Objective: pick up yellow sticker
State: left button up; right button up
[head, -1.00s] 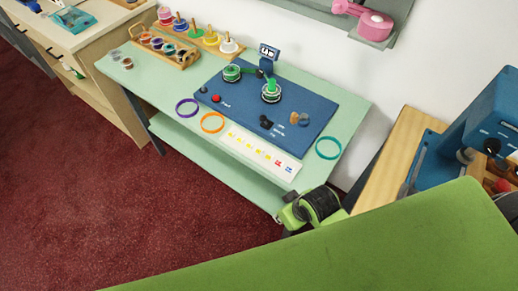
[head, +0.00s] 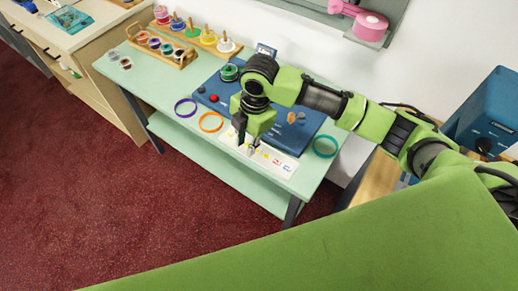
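A white sticker sheet (head: 284,170) lies along the front edge of the pale green table. It bears small yellow stickers, with red and blue marks toward its right end. My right gripper (head: 246,148) points down over the middle of the sheet, among the yellow stickers. Its two dark fingers look apart, with nothing visible between them. The gripper and arm hide part of the sheet, and I cannot tell whether the fingertips touch it. My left gripper is not in view.
A blue board (head: 213,87) lies behind the sheet, partly covered by my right arm. A purple ring (head: 186,108), an orange ring (head: 211,122) and a teal ring (head: 325,147) lie nearby. A wooden rack of jars (head: 163,47) stands at the back left.

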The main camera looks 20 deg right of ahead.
notch_tip(320, 180, up, 5)
jog(key=n+h, duration=0.1)
jog(key=n, duration=0.1)
send_over(261, 149)
jog(key=shift+g, duration=0.3)
jog(key=f, duration=0.2)
jog(key=f+p, duration=0.1)
jog(key=f, duration=0.2)
jog(key=f+p, duration=0.1)
jog(key=f, duration=0.2)
jog(key=shift+s+d, duration=0.2)
jog(key=shift+d, duration=0.1)
jog(key=f, duration=0.1)
jog(key=f+p, duration=0.1)
jog(key=f, duration=0.2)
jog(key=shift+w+a+p, duration=0.1)
jog(key=shift+a+p, duration=0.2)
jog(key=shift+a, duration=0.05)
jog(key=shift+f, duration=0.6)
grip_shut()
